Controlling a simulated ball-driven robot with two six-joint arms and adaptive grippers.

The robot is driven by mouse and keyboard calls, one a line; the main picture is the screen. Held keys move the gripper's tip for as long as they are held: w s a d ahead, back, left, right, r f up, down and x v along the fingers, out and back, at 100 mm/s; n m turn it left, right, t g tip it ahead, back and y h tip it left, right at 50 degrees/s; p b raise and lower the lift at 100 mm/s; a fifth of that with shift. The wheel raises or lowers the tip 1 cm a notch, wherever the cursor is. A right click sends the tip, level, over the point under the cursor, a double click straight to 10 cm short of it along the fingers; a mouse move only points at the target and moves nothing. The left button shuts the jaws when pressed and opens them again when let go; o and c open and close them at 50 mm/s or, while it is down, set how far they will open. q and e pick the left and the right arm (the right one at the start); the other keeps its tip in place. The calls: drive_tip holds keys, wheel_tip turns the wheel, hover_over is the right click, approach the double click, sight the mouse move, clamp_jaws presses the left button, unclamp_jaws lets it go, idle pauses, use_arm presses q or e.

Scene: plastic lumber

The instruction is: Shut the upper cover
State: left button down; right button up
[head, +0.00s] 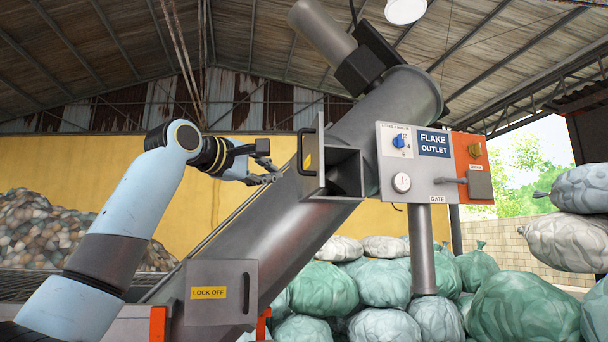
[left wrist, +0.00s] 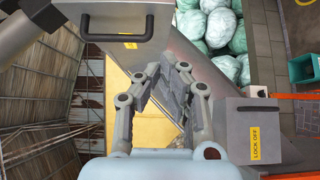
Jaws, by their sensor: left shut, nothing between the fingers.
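The upper cover (head: 313,165) is a grey metal door on the inclined tube, seen nearly edge-on in the head view. It stands open, swung out to the left of a dark square opening (head: 347,172). Its black handle (head: 303,150) and a yellow label face left. In the left wrist view the cover (left wrist: 105,50) is at upper left, with its handle at the top. My left gripper (head: 277,178) is shut and empty, just left of the cover in the head view; contact cannot be told. Its fingers (left wrist: 168,72) show in the left wrist view. My right gripper is out of view.
A lower cover (head: 240,275) marked LOCK OFF is below my left arm. A control panel (head: 418,172) with knobs and a FLAKE OUTLET sign stands right of the opening. Filled sacks (head: 385,283) crowd below the tube. Open space lies above my left gripper.

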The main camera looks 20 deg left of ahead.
use_arm(q)
drive_tip(key=p, duration=0.2)
approach(316, 181)
drive_tip(key=w+a, duration=0.2)
drive_tip(key=w+d, duration=0.1)
drive_tip(key=w+d+p, duration=0.1)
drive_tip(key=d, duration=0.1)
drive_tip(key=shift+w+d+r, duration=0.1)
drive_tip(key=shift+w+d, duration=0.15)
drive_tip(key=shift+p, duration=0.3)
